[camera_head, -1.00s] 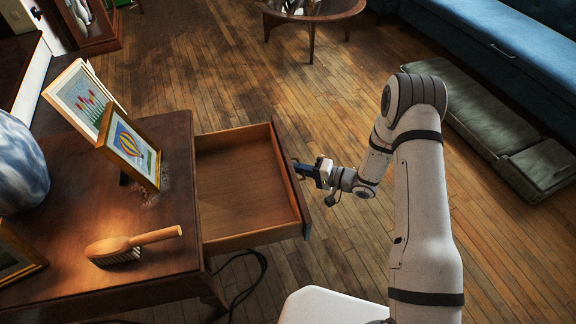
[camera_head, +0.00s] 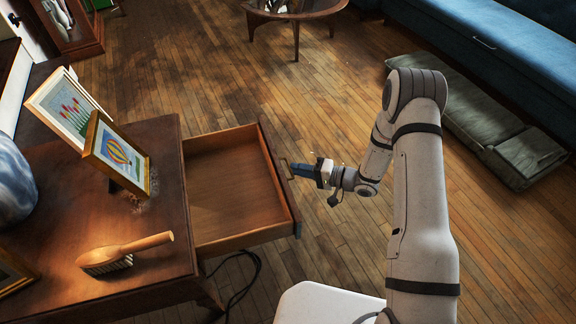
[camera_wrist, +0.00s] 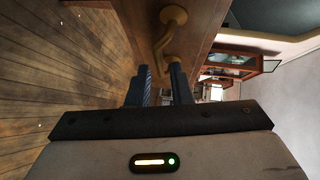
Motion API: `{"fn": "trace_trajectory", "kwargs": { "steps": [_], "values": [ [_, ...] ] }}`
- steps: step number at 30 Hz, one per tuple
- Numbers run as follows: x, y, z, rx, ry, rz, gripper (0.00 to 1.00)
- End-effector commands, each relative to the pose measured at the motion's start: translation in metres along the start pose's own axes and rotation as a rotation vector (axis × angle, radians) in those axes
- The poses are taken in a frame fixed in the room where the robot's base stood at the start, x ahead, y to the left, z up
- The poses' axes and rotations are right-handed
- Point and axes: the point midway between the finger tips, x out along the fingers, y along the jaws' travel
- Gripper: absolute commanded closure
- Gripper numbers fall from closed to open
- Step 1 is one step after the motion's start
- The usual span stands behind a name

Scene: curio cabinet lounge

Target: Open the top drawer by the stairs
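The wooden table's drawer (camera_head: 235,190) stands pulled well out to the right in the head view, and its inside looks empty. The outer face of its front is mostly hidden there. In the wrist view the brass handle (camera_wrist: 160,42) shows on the drawer front (camera_wrist: 205,30). My gripper (camera_head: 292,169) is just outside the drawer front, level with its middle. In the wrist view its two dark blue fingers (camera_wrist: 160,72) are apart with a gap between them. The handle is just ahead of the tips, in line with that gap, and is not clasped.
A round table (camera_head: 290,12) stands at the back. A green cushion (camera_head: 490,125) lies by the blue sofa (camera_head: 490,35).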

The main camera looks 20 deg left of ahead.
Motion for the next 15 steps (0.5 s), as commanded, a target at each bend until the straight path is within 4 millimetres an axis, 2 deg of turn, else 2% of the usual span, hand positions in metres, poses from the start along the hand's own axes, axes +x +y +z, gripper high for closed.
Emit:
{"fn": "trace_trajectory", "kwargs": {
  "steps": [1,6,15],
  "values": [
    [-0.011,-0.002,-0.001,0.002,0.003,0.001,0.81],
    [-0.033,-0.001,-0.001,0.001,0.003,0.000,0.81],
    [-0.040,0.000,0.001,0.000,-0.001,-0.001,0.81]
  ]
}}
